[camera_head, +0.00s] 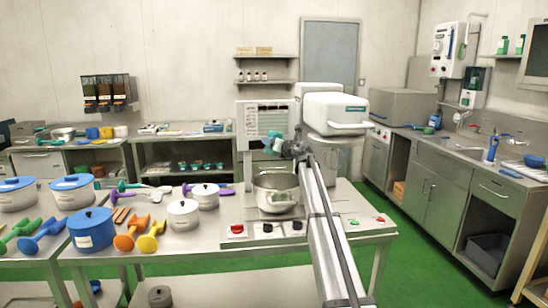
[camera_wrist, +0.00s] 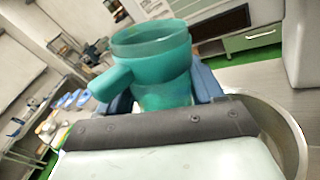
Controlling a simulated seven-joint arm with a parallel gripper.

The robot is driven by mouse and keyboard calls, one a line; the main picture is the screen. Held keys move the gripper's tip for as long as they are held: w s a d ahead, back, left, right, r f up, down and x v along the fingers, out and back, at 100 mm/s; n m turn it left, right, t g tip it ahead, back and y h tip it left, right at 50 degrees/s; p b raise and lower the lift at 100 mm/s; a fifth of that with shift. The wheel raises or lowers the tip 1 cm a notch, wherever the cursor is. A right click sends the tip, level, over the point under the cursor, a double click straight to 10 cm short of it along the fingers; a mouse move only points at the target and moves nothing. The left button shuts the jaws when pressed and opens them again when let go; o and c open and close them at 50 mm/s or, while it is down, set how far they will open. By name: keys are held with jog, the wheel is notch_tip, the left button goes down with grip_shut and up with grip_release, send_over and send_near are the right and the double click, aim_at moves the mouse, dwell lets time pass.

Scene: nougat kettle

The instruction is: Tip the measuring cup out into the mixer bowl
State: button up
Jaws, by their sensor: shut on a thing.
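The teal measuring cup (camera_wrist: 152,62) stands between my blue fingers in the wrist view, its handle pointing lower left. It is small in the head view (camera_head: 271,143). My gripper (camera_head: 279,148) is shut on the cup and holds it above the steel mixer bowl (camera_head: 262,198). The bowl's rim (camera_wrist: 296,132) also shows at the right of the wrist view, below the gripper. The cup looks apart from the bowl. Its inside is hidden, so I cannot tell what it holds. My arm covers the bowl's right side in the head view.
The white mixer head (camera_head: 336,108) stands just right of and behind the cup. Buttons line the bench front, including a red one (camera_head: 237,230). Pots, such as a blue one (camera_head: 91,230), and colored utensils crowd the table at left.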

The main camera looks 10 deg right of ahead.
jog(key=n, duration=0.2)
jog(key=r+n, duration=0.1)
jog(key=n, duration=0.1)
jog(key=shift+r+t, duration=0.1)
jog(key=shift+t, duration=0.3)
dwell(0.4)
